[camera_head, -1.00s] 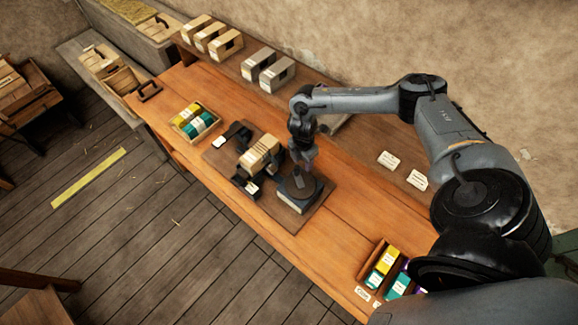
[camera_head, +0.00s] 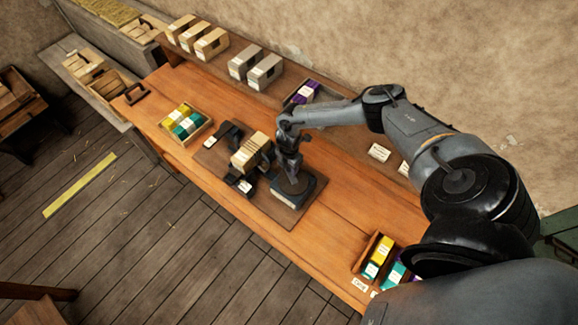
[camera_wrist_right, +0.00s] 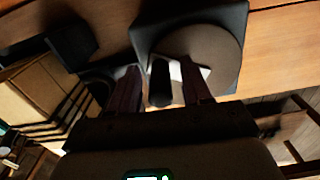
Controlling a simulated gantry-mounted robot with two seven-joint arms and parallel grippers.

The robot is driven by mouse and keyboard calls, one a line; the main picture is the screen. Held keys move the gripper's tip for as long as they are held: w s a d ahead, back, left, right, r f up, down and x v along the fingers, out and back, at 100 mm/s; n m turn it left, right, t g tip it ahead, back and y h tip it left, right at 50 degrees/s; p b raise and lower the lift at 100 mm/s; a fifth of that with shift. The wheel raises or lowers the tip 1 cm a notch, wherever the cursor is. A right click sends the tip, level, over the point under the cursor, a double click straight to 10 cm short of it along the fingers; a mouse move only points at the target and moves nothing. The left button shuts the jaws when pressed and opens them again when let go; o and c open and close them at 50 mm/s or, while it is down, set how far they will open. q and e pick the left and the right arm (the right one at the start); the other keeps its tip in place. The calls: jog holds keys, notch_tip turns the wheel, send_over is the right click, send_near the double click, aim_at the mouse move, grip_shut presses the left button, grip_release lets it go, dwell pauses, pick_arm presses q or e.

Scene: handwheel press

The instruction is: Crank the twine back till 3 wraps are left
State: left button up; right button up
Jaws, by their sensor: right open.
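The press stands on a wooden board (camera_head: 268,205) on the bench, with dark fixtures and a tan slab stack (camera_head: 249,152). At its right end is a dark round wheel on a block (camera_head: 297,190); in the right wrist view the wheel (camera_wrist_right: 205,45) looks brown. My right gripper (camera_head: 289,176) points down over the wheel. In the right wrist view my right gripper (camera_wrist_right: 160,92) is open, its fingers either side of a dark upright knob (camera_wrist_right: 159,78), with a visible gap. Whether they touch it I cannot tell. I cannot make out twine or count wraps. My left gripper is out of view.
A tray (camera_head: 207,124) of yellow and teal bundles sits left of the board. Another box (camera_head: 371,252) of bundles is at the bench's right. Tan and grey blocks (camera_head: 264,72) and a tray with purple (camera_head: 305,93) line the back shelf.

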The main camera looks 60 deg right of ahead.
jog(key=shift+f, duration=0.15)
grip_shut()
dwell(0.4)
